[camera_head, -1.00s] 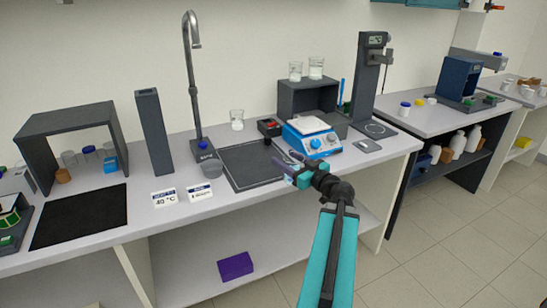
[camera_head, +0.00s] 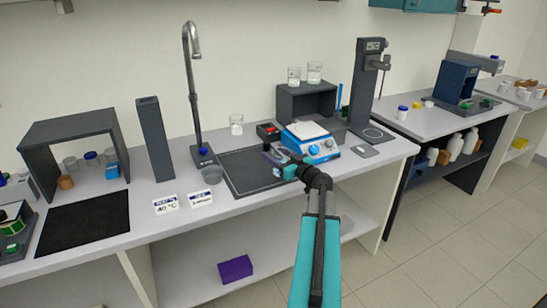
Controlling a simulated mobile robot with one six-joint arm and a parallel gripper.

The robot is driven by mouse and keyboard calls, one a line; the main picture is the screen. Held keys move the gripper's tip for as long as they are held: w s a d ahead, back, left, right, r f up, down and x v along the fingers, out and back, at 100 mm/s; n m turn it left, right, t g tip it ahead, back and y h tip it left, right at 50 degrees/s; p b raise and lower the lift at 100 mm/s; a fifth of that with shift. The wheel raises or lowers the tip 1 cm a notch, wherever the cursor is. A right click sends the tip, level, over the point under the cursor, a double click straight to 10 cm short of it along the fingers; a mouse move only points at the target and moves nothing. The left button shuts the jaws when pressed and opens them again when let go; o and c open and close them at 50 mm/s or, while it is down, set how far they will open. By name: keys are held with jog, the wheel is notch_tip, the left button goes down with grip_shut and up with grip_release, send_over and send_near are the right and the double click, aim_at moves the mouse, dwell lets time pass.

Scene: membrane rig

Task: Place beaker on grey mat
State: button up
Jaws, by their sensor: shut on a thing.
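The grey mat (camera_head: 244,178) is a dark square with a pale outline on the middle counter, in front of the tap. My gripper (camera_head: 272,155) is over the mat's right part, beside the blue hotplate (camera_head: 311,140). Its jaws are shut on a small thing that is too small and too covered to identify. Whether that thing touches the mat cannot be told. A glass beaker (camera_head: 236,124) with white contents stands behind the mat. Two more beakers stand on the dark shelf box, a left one (camera_head: 294,77) and a right one (camera_head: 314,73).
A dark box with a red part (camera_head: 268,133) stands at the mat's back right corner. The tap (camera_head: 193,95) rises behind. A black mat (camera_head: 84,222) lies far left.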

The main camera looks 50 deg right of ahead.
jog(key=shift+w+d+f, duration=0.1)
jog(key=shift+w+d, duration=0.3)
jog(key=shift+w, duration=0.35)
jog(key=shift+w, duration=0.1)
jog(key=shift+w+d+p, duration=0.2)
jog(key=shift+w+p, duration=0.05)
jog(key=shift+p, duration=0.1)
jog(key=shift+f+p, duration=1)
jog(key=shift+f, duration=0.75)
jog(key=shift+f+b, duration=0.2)
jog(key=shift+b, duration=0.2)
jog(key=o, duration=1.2)
jog(key=shift+r+p, duration=0.25)
jog(key=shift+p, duration=0.25)
